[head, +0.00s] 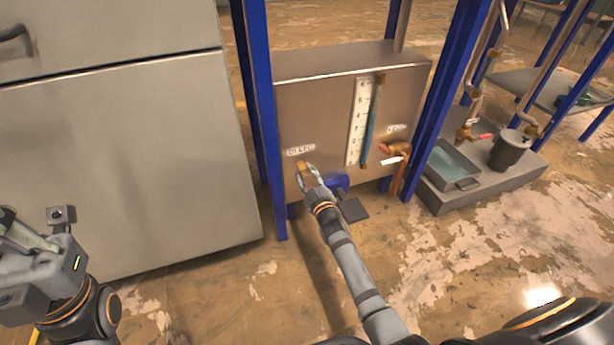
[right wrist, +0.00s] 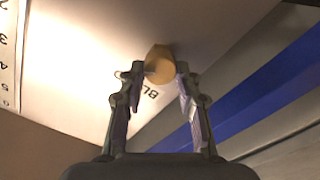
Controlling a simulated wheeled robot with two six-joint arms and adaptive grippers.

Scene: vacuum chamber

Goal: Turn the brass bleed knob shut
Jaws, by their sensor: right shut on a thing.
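The brass bleed knob (head: 304,167) sticks out from the lower left of the metal tank's front, just below a label that reads as BLEED. It also shows in the right wrist view as a brass knob (right wrist: 160,66) between the fingertips. My right gripper (head: 307,178) is shut on the knob, one finger on each side, and partly hides it in the head view. In the right wrist view the right gripper (right wrist: 160,76) has its finger pads at the knob's sides. My left gripper (head: 22,232) is at the lower left, away from the tank, partly cut off by the frame.
The tank (head: 325,115) stands between blue posts (head: 262,110). It carries a sight gauge with a number scale (head: 358,120) and an orange-handled tap (head: 395,149) on the right. A grey cabinet (head: 120,170) stands left. A tray (head: 452,165) and dark bucket (head: 507,150) sit right.

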